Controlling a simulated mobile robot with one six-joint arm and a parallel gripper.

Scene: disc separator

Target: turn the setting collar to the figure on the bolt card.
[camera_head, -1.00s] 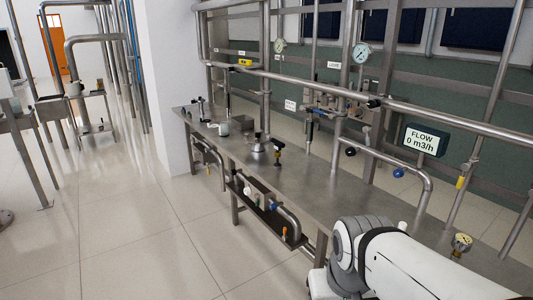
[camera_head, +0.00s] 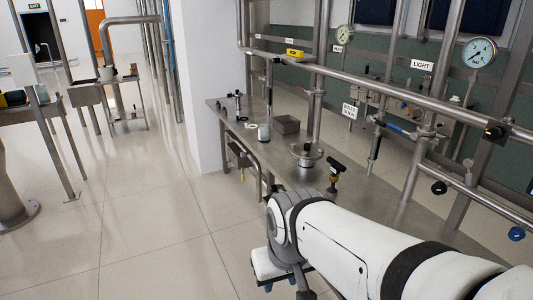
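A small white card with dark lettering (camera_head: 349,112), perhaps the bolt card, hangs behind the steel bench (camera_head: 255,150); its figure is too small to read. I cannot tell for certain which part is the setting collar. A round steel fitting with a knob on top (camera_head: 306,154) stands on the bench. My gripper does not show clearly.
A steel rail (camera_head: 395,92) runs above the bench, with gauges (camera_head: 480,52) and a LIGHT label (camera_head: 422,66). The tiled floor (camera_head: 150,235) left of the bench is clear.

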